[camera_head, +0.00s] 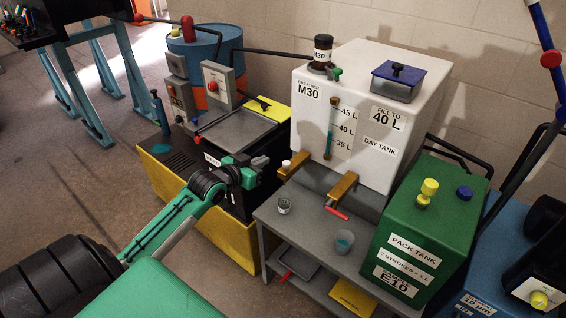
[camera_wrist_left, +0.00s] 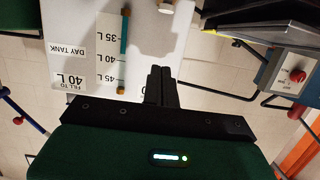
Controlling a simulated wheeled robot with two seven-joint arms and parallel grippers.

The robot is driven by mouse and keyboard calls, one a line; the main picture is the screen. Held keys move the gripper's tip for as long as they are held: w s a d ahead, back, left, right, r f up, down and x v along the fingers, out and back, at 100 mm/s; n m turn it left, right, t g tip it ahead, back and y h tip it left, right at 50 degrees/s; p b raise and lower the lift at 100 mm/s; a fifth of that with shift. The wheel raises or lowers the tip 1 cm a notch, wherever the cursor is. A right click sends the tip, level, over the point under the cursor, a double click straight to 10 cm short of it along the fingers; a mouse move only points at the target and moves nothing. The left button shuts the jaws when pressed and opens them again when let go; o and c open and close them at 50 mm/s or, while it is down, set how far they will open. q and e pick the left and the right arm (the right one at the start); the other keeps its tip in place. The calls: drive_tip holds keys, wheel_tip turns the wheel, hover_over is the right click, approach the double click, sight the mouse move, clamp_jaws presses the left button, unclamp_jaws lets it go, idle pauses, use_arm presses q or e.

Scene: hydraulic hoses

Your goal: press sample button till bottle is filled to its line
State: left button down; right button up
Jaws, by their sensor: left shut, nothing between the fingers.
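The white day tank (camera_head: 365,75) has a sight tube with a blue column just under the 40 L mark. A brass fitting with a cream button (camera_head: 286,164) sticks out at its lower left. A cream round end, likely this button, shows at the top edge of the left wrist view (camera_wrist_left: 166,8). A small clear bottle (camera_head: 284,206) stands upright on the grey bench below the fitting; its line and level are too small to read. My left gripper (camera_head: 264,165) is just left of the button, shut and empty; its closed fingers show in the wrist view (camera_wrist_left: 161,76). My right gripper is not seen.
A brass tap with a red handle (camera_head: 338,213) and a cup with blue liquid (camera_head: 344,242) are right of the bottle. A green pack tank (camera_head: 425,215) stands at the right. A yellow-based unit (camera_head: 170,190) with a grey control box lies behind my left arm.

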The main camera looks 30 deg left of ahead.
sight(286, 166)
use_arm(q)
drive_tip(key=shift+w, duration=0.1)
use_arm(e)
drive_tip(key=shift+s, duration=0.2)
